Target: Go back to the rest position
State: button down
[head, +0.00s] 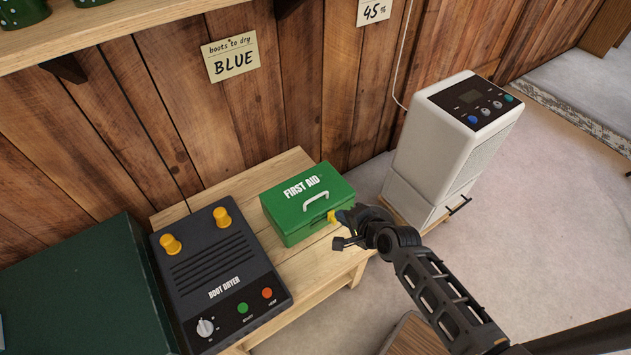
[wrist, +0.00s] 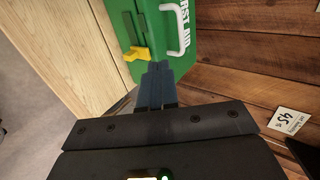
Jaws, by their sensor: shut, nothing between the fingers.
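My gripper (head: 347,217) is at the right end of the green first aid box (head: 308,205), beside its yellow latch (head: 331,216). In the wrist view my gripper (wrist: 157,72) has its fingers together and empty, pointing at the box (wrist: 200,22) close to the yellow latch (wrist: 136,54). I cannot tell whether the fingertips touch the box. The box is closed, with a white handle on its lid. My arm reaches in from the lower right of the head view.
The box stands on a wooden bench (head: 335,266), right of a black boot dryer (head: 222,262). A white appliance (head: 441,155) stands right of the bench. A dark green case (head: 85,290) is at left. A plank wall (head: 290,90) rises behind; open floor (head: 560,215) lies right.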

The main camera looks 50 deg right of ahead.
jog(key=s+a+r+n+t, duration=0.2)
jog(key=s+a+r+n, duration=0.9)
jog(key=s, duration=0.4)
jog(key=s+a+r+n+t+y, duration=0.1)
jog(key=s+a+r+n, duration=0.1)
jog(key=r, duration=0.4)
jog(key=s+a+r+n+y, duration=0.1)
jog(key=s+a+r+n, duration=0.2)
jog(key=r, duration=0.4)
jog(key=s+a+r+n+t+y, duration=0.1)
jog(key=s+a+r+n, duration=0.1)
jog(key=s+r+n, duration=0.2)
notch_tip(320, 180, up, 3)
jog(key=shift+a+r+n+t, duration=0.1)
jog(key=shift+a+n+t, duration=0.2)
jog(key=shift+n, duration=0.3)
jog(key=shift+d, duration=0.1)
